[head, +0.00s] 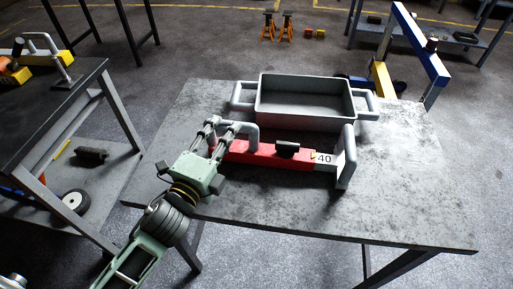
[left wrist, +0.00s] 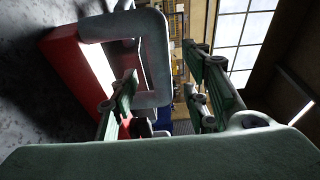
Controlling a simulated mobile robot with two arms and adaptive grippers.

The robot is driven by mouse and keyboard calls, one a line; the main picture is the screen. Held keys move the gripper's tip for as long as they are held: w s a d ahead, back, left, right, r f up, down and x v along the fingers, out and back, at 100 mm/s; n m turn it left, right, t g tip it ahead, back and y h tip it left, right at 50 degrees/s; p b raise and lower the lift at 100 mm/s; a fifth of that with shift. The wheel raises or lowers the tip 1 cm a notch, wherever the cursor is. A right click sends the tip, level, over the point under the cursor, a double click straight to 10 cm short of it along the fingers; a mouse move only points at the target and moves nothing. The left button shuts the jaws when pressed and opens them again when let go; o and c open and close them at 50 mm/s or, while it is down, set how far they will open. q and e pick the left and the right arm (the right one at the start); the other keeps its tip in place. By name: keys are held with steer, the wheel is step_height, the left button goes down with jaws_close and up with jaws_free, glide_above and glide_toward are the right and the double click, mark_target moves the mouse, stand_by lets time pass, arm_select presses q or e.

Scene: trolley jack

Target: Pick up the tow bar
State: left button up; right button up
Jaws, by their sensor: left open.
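The tow bar (head: 262,152) appears to be the red bar with a grey end marked "40", lying on the grey table. My left gripper (head: 222,128) is open at the left end of the bar, by the loop handle. Contact cannot be told. My right gripper is not in view.
A grey tray (head: 305,112) with side handles stands just behind the bar on the table (head: 400,215). A second dark table (head: 40,100) is at the left. Orange jack stands (head: 268,28) and a blue and yellow frame (head: 420,45) stand behind. The table's front right is clear.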

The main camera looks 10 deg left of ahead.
arm_select(q)
steer(key=x, duration=0.4)
steer(key=shift+w+d+p, duration=0.15)
steer(key=shift+d+p, duration=0.1)
steer(key=shift+p, duration=0.05)
steer(key=c, duration=0.6)
jaws_close()
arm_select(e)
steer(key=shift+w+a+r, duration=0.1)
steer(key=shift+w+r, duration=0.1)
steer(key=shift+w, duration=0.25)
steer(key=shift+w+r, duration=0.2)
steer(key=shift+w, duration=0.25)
arm_select(q)
steer(key=shift+f, duration=0.1)
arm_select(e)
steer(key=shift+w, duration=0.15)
arm_select(q)
steer(key=shift+r, duration=0.25)
